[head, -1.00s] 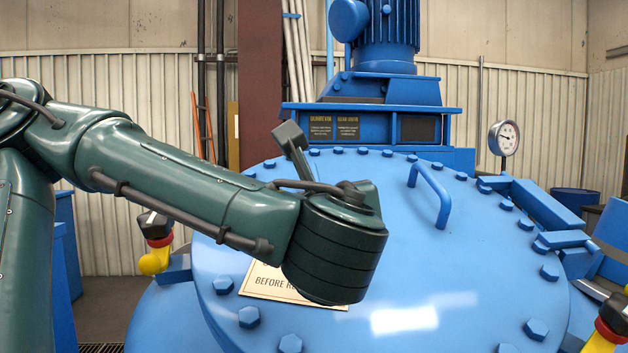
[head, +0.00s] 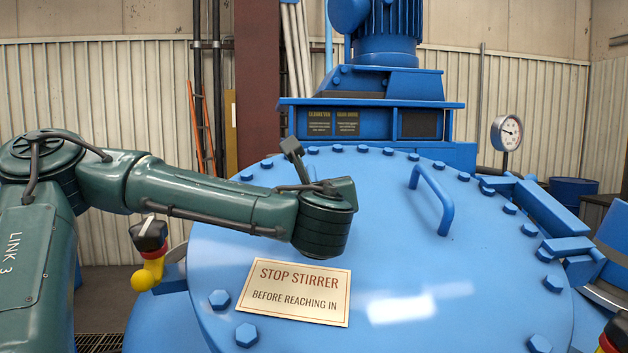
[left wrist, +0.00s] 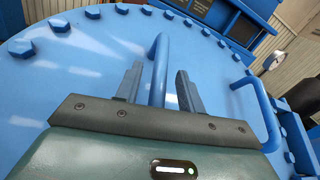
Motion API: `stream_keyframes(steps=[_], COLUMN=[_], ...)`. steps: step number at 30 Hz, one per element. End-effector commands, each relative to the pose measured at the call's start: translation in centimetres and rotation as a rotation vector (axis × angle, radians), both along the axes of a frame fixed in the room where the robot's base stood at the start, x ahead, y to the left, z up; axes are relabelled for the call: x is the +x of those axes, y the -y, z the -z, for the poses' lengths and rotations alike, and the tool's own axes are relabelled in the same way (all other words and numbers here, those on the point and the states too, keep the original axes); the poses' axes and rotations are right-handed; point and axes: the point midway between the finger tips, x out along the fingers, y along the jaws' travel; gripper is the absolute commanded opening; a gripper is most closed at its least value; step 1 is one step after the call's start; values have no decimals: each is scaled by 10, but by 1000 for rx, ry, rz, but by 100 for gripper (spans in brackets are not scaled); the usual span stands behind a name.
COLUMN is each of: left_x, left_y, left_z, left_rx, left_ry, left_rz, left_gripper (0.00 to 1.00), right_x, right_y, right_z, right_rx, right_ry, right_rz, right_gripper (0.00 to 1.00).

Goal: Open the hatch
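The hatch is a large round blue lid (head: 500,270) with bolts around its rim. A blue bar handle (head: 433,198) stands on its right part; it also shows at the right of the left wrist view (left wrist: 262,112). My right gripper is not in view.
A sign (head: 293,292) reading "STOP STIRRER BEFORE REACHING IN" lies on the lid. A yellow and red valve with a black knob (head: 149,238) is at the left. Behind stand a blue motor (head: 388,35) and a pressure gauge (head: 507,133).

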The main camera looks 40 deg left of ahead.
Motion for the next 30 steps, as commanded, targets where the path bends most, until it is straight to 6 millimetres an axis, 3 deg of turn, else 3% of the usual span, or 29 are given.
stream_keyframes(steps=[14, 27, 30], left_x=[10, 10, 9], left_y=[-10, -10, -10], left_z=[1, 1, 1], left_rx=[0, -1, -1], left_ry=[-1, -1, -1], left_rz=[0, -1, -1], left_gripper=[38, 2, 0], right_x=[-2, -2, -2], right_y=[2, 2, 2], right_z=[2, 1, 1], right_rx=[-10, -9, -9], right_ry=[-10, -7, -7], right_rz=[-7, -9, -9], right_gripper=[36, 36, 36])
